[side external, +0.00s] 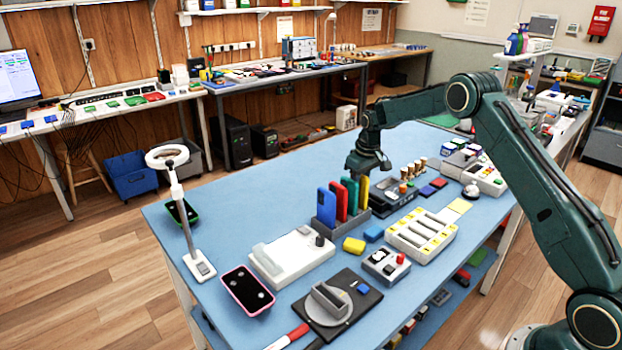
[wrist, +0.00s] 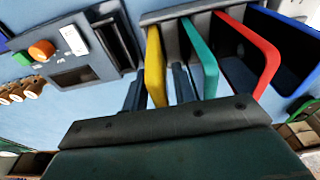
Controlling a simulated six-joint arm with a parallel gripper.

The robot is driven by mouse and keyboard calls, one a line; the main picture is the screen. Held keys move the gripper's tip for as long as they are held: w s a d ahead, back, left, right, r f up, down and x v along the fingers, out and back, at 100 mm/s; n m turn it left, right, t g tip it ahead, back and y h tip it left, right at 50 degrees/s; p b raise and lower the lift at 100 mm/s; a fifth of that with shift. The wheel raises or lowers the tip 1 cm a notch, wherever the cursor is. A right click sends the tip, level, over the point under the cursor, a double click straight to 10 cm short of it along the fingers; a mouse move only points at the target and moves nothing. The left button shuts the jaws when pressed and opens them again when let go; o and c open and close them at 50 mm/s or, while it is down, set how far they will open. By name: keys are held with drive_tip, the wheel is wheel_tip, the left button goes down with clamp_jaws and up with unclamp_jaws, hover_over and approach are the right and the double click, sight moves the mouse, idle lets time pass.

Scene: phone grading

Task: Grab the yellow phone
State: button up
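The yellow phone (side external: 363,192) stands upright at the right end of a dark rack (side external: 343,224), beside a green phone (side external: 351,194). A red phone (side external: 339,199) and a blue phone (side external: 326,208) stand further left. My gripper (side external: 367,172) points down over the yellow end of the rack; its fingertips are hard to make out there. In the wrist view my gripper (wrist: 159,72) is open, with one finger on each side of the yellow phone (wrist: 155,60). The right finger lies between the yellow phone and the green phone (wrist: 203,60). I cannot tell whether either finger touches the phone.
A dark device with knobs (wrist: 72,62) stands close beside the rack on the yellow phone's side. The blue table (side external: 240,215) is clear at the back left.

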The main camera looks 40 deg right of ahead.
drive_tip(key=shift+c, duration=0.5)
clamp_jaws()
drive_tip(key=shift+r, duration=0.15)
drive_tip(key=shift+r, duration=1.05)
drive_tip(key=shift+r, duration=0.1)
drive_tip(key=shift+r, duration=1.05)
